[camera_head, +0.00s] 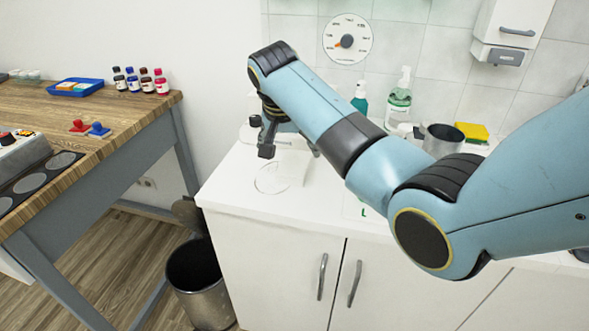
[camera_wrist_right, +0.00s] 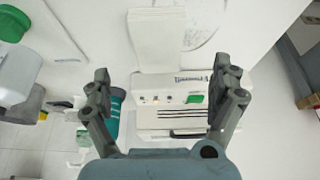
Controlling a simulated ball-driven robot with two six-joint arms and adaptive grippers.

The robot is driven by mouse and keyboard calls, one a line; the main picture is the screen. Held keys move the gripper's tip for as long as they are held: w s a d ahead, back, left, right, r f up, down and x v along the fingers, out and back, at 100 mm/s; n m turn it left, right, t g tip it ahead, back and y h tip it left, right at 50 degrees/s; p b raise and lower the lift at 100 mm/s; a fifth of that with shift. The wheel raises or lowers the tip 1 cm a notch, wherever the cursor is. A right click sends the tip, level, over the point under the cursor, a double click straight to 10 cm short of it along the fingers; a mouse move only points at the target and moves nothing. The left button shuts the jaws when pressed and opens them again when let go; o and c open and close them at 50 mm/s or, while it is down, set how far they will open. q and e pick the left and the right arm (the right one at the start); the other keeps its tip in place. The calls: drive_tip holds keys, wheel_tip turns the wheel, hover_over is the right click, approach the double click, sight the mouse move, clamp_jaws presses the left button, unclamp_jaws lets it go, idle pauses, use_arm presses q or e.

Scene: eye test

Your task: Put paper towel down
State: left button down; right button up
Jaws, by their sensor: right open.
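A plain white piece that looks like the paper towel (camera_wrist_right: 158,38) lies on the white counter in the right wrist view, just beyond my fingertips. It overlaps or sits beside a thin circle outline drawn on the counter. In the head view a pale white sheet (camera_head: 292,166) shows faintly there, below my right gripper (camera_head: 290,146). My right gripper is open, with its fingers (camera_wrist_right: 162,76) spread wide and nothing seen gripped between them. Whether the towel touches a finger cannot be told. My left gripper is not in view.
A white device with a green button (camera_wrist_right: 193,98) stands below the fingers in the wrist view. Soap bottle (camera_head: 399,100), metal cup (camera_head: 443,140) and yellow sponge (camera_head: 471,131) stand along the tiled wall. A bin (camera_head: 198,285) is on the floor between counter and wooden table (camera_head: 110,135).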

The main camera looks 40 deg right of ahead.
sight(295, 163)
drive_tip(key=shift+w+d+f, duration=0.15)
drive_tip(key=shift+d+f, duration=0.1)
drive_tip(key=shift+f, duration=0.4)
drive_tip(key=shift+w+d+f, duration=0.2)
drive_tip(key=shift+f, duration=0.35)
drive_tip(key=x, duration=0.3)
drive_tip(key=shift+w+d+f, duration=0.15)
drive_tip(key=shift+d+f, duration=0.15)
drive_tip(key=shift+w+d+f, duration=0.1)
drive_tip(key=shift+w+f, duration=0.05)
drive_tip(key=shift+f, duration=0.2)
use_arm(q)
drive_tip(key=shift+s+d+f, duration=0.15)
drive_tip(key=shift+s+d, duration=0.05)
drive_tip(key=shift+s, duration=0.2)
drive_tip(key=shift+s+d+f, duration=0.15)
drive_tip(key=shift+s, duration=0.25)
use_arm(e)
drive_tip(key=c, duration=0.9)
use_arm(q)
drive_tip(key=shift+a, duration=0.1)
use_arm(e)
drive_tip(key=shift+r, duration=0.15)
drive_tip(key=shift+c, duration=0.2)
